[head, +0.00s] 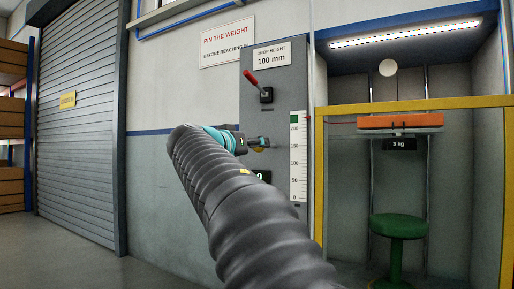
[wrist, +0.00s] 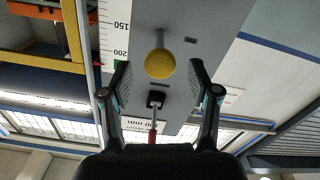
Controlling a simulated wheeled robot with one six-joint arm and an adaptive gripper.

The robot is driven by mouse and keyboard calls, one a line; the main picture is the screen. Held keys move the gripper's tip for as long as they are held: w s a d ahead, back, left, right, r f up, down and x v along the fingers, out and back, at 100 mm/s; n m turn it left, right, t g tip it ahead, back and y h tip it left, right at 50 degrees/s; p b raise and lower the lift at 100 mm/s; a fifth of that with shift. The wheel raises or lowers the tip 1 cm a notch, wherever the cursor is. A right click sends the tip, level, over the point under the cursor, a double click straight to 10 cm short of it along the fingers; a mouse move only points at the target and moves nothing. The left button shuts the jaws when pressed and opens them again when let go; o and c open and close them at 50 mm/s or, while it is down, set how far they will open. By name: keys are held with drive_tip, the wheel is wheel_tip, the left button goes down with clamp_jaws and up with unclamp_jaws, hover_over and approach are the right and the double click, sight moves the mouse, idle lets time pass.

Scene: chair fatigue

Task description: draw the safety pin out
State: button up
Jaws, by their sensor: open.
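A grey control panel (head: 278,93) stands right of centre in the head view. A round yellow knob (wrist: 160,64) sticks out of it and shows in the wrist view; I cannot tell for sure that it is the safety pin. My gripper (wrist: 159,72) is open, its fingers on either side of the knob in the picture, with no visible contact. In the head view my gripper (head: 264,142) is in front of the panel and mostly covers the knob (head: 259,150). A red-handled lever (head: 252,79) sits higher on the panel; it also shows in the wrist view (wrist: 153,130).
Right of the panel, a yellow-framed bay (head: 319,190) holds an orange weight (head: 400,122) marked 3 kg above a green stool (head: 398,227). A scale strip (head: 298,160) runs down the panel. A roller door (head: 80,120) and clear floor are at left.

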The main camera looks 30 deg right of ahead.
drive_tip(key=v, duration=0.9)
drive_tip(key=shift+a, duration=0.1)
drive_tip(key=a+f+n+y, duration=0.3)
drive_tip(key=f+n+y, duration=0.15)
drive_tip(key=f, duration=0.65)
drive_tip(key=a+f+n+y, duration=0.3)
drive_tip(key=f+n+y, duration=0.15)
drive_tip(key=f, duration=0.75)
drive_tip(key=s+a+f+g+y+p, duration=0.1)
drive_tip(key=s+a+f+y+p, duration=0.1)
drive_tip(key=s+f, duration=0.7)
drive_tip(key=s+a+f+g+y+p, duration=0.2)
drive_tip(key=s+a+f+y, duration=0.2)
drive_tip(key=s+f, duration=0.5)
drive_tip(key=shift+s+a+f+y, duration=0.15)
drive_tip(key=shift+s+a+y, duration=0.25)
drive_tip(key=shift+s, duration=2.9)
